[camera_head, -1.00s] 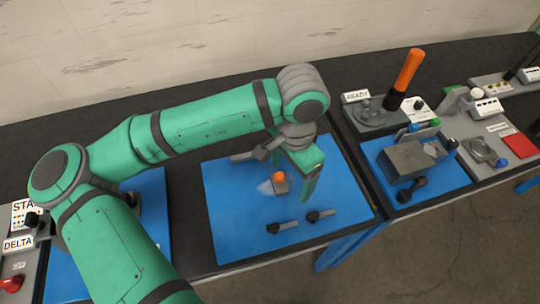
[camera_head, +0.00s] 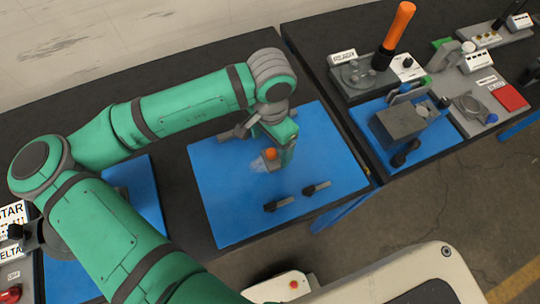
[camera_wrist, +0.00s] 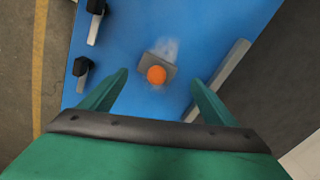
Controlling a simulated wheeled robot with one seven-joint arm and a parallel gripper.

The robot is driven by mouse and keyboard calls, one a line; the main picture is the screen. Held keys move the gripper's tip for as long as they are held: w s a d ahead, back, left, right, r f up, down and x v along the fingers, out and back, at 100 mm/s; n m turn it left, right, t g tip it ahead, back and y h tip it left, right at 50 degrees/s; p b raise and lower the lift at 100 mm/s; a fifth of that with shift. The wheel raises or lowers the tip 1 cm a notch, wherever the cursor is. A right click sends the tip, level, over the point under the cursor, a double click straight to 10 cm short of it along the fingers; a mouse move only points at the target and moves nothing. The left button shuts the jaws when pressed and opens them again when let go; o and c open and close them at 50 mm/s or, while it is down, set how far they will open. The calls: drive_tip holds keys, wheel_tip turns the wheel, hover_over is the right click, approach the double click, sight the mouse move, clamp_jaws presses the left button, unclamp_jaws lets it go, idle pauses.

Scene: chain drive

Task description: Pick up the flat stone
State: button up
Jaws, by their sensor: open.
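A small flat grey piece (camera_wrist: 152,64) with an orange ball (camera_wrist: 157,74) on its top lies on the blue mat, with a whitish smudge around it. A long light-grey flat bar (camera_wrist: 218,82) lies on the mat's edge side, to the right in the wrist view. I cannot tell for certain which of these is the flat stone. My gripper (camera_wrist: 158,77) is open and empty, its green fingers pointing down on either side of the orange-topped piece in the wrist view. In the head view my gripper (camera_head: 272,145) hangs over the mat and hides most of the grey piece under the orange ball (camera_head: 270,153).
Two black-knobbed pins (camera_head: 282,203) lie on the blue mat (camera_head: 225,215) near its front edge. A second mat at right holds a grey box (camera_head: 398,124), with an orange-handled fixture (camera_head: 398,30) behind it. The mat's left front part is clear.

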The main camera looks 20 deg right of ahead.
sight(271, 151)
drive_tip(key=f, duration=0.4)
drive_tip(key=shift+s+d, duration=0.1)
drive_tip(key=shift+s, duration=0.2)
drive_tip(key=shift+c, duration=0.6)
drive_tip(key=c, duration=1.2)
drive_tip(key=shift+w+r, duration=0.1)
drive_tip(key=shift+w+r, duration=0.1)
drive_tip(key=shift+r, duration=0.4)
wheel_tip(271, 151, up, 2)
drive_tip(key=shift+r, duration=0.2)
drive_tip(key=s+d+r, duration=0.2)
drive_tip(key=s+r, duration=0.1)
drive_tip(key=s, duration=0.1)
drive_tip(key=s+d+r, duration=0.3)
drive_tip(key=s, duration=0.1)
drive_tip(key=s+d+r, duration=0.2)
drive_tip(key=s+r, duration=0.1)
drive_tip(key=s, duration=0.1)
drive_tip(key=shift+s+d+r, duration=0.15)
drive_tip(key=shift+r, duration=0.1)
